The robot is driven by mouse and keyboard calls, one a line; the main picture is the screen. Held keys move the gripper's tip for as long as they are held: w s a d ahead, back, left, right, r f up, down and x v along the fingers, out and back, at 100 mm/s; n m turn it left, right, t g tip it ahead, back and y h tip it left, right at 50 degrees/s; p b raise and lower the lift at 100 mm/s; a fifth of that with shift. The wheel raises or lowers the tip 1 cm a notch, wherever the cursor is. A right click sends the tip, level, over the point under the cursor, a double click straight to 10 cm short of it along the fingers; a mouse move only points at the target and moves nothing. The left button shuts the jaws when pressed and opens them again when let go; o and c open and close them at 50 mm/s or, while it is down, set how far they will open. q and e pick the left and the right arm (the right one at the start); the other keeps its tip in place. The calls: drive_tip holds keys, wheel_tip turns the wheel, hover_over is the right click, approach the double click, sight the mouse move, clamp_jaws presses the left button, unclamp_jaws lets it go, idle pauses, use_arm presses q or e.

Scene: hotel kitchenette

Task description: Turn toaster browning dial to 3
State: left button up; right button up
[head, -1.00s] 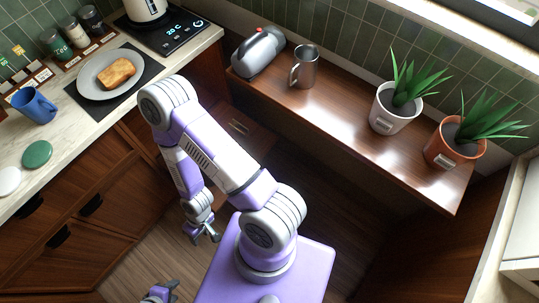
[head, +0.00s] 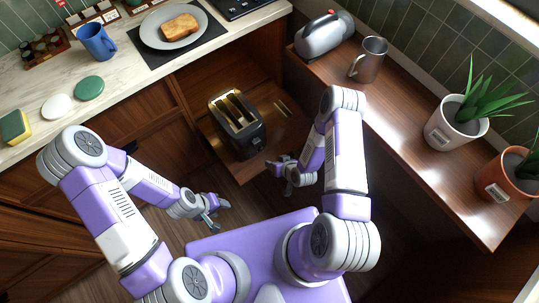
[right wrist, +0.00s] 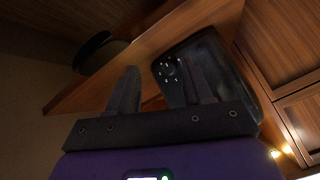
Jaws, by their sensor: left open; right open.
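The black toaster (head: 240,145) stands on a low wooden shelf (head: 222,150) below the counter, its two slots facing up. In the right wrist view its dark front face (right wrist: 222,62) shows a dial (right wrist: 168,70) ringed by small white marks; its setting is too small to read. My right gripper (head: 281,164) is open and empty beside the toaster's front end. Its two fingers (right wrist: 162,75) also show in the right wrist view, with the dial beyond and between them. My left gripper (head: 212,218) is open and empty, lower and in front of the shelf.
The counter above holds a plate with toast (head: 178,27), a blue mug (head: 97,42) and a sponge (head: 15,127). The right wooden ledge carries a silver appliance (head: 322,38), a metal mug (head: 369,60) and two potted plants (head: 455,132). Floor between counter and base is clear.

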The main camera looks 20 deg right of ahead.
sight(266, 157)
drive_tip(key=w+f+n+t+y+b, duration=0.1)
drive_tip(key=w+t, duration=0.1)
drive_tip(key=w+a+f+n+t+y+b, duration=0.1)
drive_tip(key=w+f+t+b, duration=0.1)
drive_tip(key=w+t, duration=0.1)
drive_tip(key=w+f+n+t+y+b, duration=0.1)
drive_tip(key=w+t+y+b, duration=0.1)
drive_tip(key=t, duration=0.1)
drive_tip(key=shift+w+a+f+n, duration=0.2)
drive_tip(key=shift+w+a+n, duration=0.05)
drive_tip(key=shift+a+n, duration=0.1)
clamp_jaws()
idle(0.4)
